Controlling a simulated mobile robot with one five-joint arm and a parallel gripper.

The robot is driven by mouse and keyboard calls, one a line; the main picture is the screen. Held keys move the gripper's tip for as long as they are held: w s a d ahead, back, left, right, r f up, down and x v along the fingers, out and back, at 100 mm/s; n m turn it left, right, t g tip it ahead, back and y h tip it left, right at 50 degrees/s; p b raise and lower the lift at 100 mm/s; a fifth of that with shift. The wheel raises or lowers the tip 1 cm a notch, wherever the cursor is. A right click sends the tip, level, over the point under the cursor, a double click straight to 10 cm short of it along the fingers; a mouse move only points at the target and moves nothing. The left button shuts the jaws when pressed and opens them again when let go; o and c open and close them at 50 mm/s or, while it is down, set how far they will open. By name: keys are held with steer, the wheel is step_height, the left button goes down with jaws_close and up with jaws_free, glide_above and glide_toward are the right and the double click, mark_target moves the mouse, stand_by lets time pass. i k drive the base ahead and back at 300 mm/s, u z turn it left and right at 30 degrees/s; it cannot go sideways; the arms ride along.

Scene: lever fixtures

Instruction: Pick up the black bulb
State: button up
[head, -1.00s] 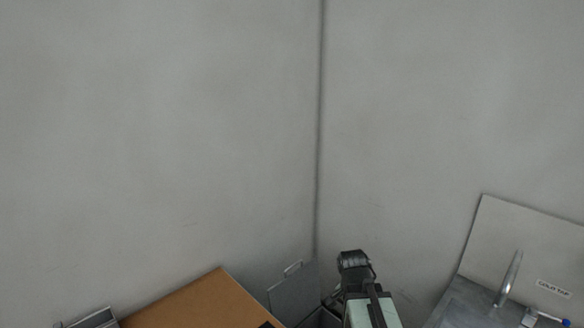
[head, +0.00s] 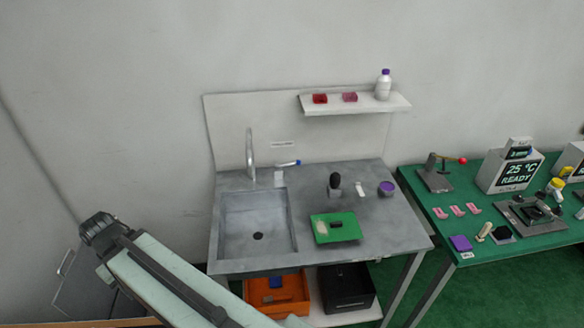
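A black bulb (head: 335,181) stands upright on the grey sink counter (head: 390,228), right of the basin and behind a green tray (head: 347,236). It looks like a dark rounded head on a narrower lower part; the finer shape is too small to tell. A small dark item (head: 336,224) lies on the green tray. My arm shows at the lower left, well to the left of the bulb and apart from it. Its fingertips do not show.
The basin (head: 237,230) and tap (head: 250,155) are left of the bulb. A purple-topped item (head: 386,188) stands to its right. A shelf (head: 355,105) hangs above. A green bench (head: 465,235) with several devices, one with a red-knobbed lever (head: 447,160), stands at right.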

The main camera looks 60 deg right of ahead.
mark_target(335, 177)
steer(key=z, duration=1.9)
steer(key=k, duration=0.5)
steer(key=z, duration=0.3)
steer(key=i, duration=0.5)
steer(key=u, duration=0.05)
